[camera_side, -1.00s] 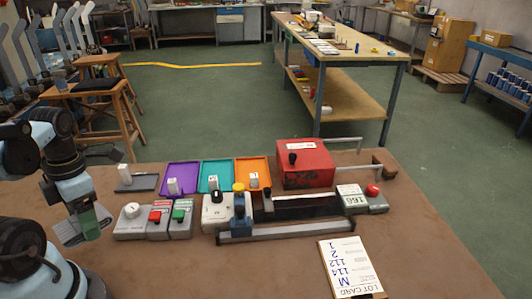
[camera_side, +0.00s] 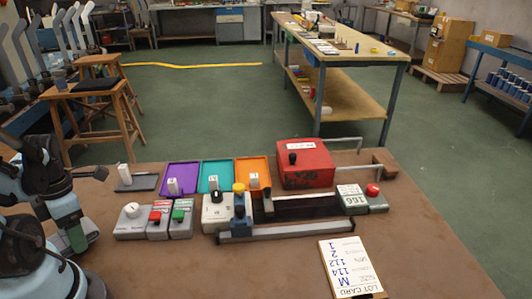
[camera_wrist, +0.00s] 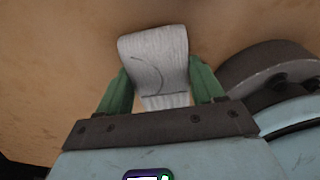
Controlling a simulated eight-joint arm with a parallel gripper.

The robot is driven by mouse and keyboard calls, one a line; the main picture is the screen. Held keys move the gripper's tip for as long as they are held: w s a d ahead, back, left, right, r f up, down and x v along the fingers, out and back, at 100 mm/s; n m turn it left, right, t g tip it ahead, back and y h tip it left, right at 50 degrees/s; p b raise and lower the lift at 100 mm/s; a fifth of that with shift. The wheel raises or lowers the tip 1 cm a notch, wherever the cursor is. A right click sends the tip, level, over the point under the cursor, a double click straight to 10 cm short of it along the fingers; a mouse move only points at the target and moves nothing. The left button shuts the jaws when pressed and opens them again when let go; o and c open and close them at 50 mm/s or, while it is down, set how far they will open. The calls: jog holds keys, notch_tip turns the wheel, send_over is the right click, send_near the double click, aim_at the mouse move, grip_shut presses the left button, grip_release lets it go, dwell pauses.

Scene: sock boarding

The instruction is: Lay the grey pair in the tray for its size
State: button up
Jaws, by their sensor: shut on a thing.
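The grey pair (camera_wrist: 155,55) shows in the wrist view as a folded ribbed knit with a dark curved line. It sits between the green fingers of my gripper (camera_wrist: 160,85), which is shut on it. In the side view my gripper (camera_side: 77,240) is at the far left, beside the control boxes, and the pair is hidden there. The purple tray (camera_side: 182,185), teal tray (camera_side: 216,166) and orange tray (camera_side: 252,164) lie side by side behind the boxes. Each holds a small white marked block; the marks are too small to read. The lot card (camera_side: 350,265) shows a large M.
Boxes with a white knob (camera_side: 131,220), red button (camera_side: 156,222) and green button (camera_side: 181,220) stand before the trays. A red press (camera_side: 305,165), a yellow-topped post (camera_side: 239,200) and a long rail (camera_side: 290,231) are farther right. The front-middle tabletop is bare.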

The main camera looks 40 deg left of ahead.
jog(key=shift+f, duration=0.9)
jog(key=shift+f, duration=0.1)
jog(key=o, duration=1.1)
jog(key=shift+c, duration=0.2)
